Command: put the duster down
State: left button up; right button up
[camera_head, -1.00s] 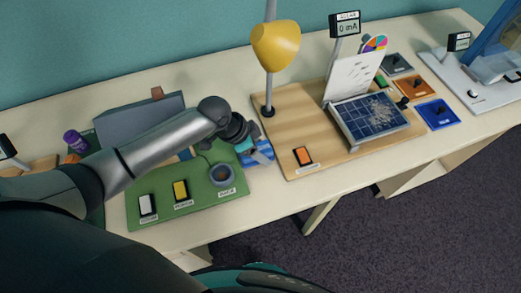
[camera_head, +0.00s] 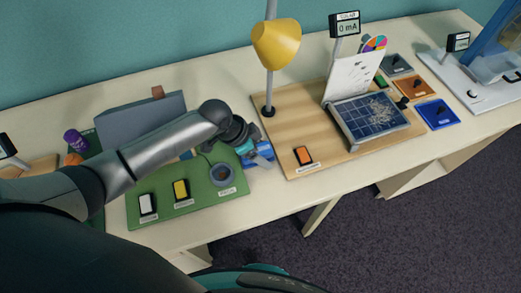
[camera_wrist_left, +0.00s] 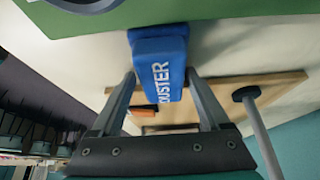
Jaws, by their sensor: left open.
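The duster (camera_wrist_left: 158,62) is a blue block with white lettering. In the left wrist view it sits between the two spread fingers of my left gripper (camera_wrist_left: 160,76), with a gap visible beside it. In the head view the blue duster (camera_head: 263,157) shows partly behind my left gripper (camera_head: 250,150), on the cream table between the green board and the wooden board. The gripper is open around it. Its underside is hidden, so full contact with the table is not clear. My right gripper is not in view.
The green board (camera_head: 200,200) with switches and a round coil lies to the left. The wooden board (camera_head: 310,118) with a yellow lamp (camera_head: 276,45) and a solar panel (camera_head: 370,117) lies to the right. The table's front edge is close, with bare tabletop (camera_head: 262,195) there.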

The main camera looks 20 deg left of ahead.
pick_arm(q)
jog(key=shift+s+a+f, duration=0.1)
jog(key=shift+a+f, duration=0.05)
jog(key=shift+f, duration=0.15)
jog(key=shift+a+r+p, duration=0.15)
jog(key=shift+r+p, duration=0.15)
jog(key=shift+r, duration=0.25)
jog(key=p+v, duration=0.1)
jog(key=v, duration=0.4)
jog(key=p+v, duration=0.1)
jog(key=v, duration=0.5)
jog(key=shift+r, duration=0.35)
